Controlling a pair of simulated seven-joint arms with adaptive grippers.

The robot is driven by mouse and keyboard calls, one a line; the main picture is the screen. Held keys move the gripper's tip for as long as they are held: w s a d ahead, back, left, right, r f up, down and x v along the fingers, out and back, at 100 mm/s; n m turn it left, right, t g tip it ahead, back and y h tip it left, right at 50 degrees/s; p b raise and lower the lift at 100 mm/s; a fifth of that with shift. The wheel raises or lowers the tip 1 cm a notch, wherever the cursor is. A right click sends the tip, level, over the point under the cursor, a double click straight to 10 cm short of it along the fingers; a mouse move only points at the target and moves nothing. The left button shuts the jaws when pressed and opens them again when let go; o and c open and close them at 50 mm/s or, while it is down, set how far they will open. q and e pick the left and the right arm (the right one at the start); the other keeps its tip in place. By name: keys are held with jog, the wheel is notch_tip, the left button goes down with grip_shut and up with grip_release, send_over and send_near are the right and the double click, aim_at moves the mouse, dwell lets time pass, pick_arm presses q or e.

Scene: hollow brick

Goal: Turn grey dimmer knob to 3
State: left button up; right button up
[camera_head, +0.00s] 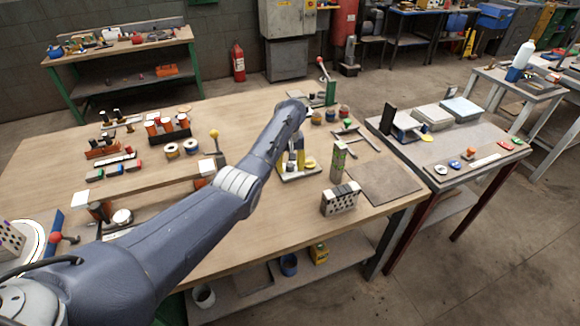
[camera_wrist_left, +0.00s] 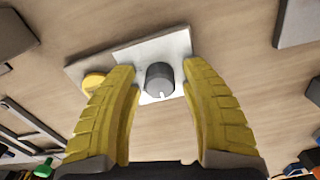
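The grey dimmer knob (camera_wrist_left: 159,79) is a short round cylinder with a white pointer line, in the middle of the left wrist view. It stands on a pale square plate (camera_wrist_left: 172,47) on a flat base. The pointer faces the lower edge of that view. My left gripper (camera_wrist_left: 160,68) is open, its yellow ribbed fingers on either side of the knob with gaps to both. In the head view my left gripper (camera_head: 298,155) points down over the pale plate (camera_head: 300,174), and the knob cannot be made out there. No scale numbers are legible. My right gripper is not in view.
A yellow round part (camera_wrist_left: 94,80) sits on the same base, close to the left finger.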

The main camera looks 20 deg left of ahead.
pick_arm(q)
grip_shut()
jog(key=shift+m, duration=0.3)
jog(key=m, duration=0.4)
jog(key=shift+m, duration=0.3)
jog(key=m, duration=1.2)
jog(key=shift+m, duration=0.3)
jog(key=m, duration=0.5)
jog(key=shift+m, duration=0.4)
jog(key=shift+d+m, duration=0.1)
jog(key=shift+m, duration=0.2)
jog(key=shift+o, duration=1.2)
grip_release()
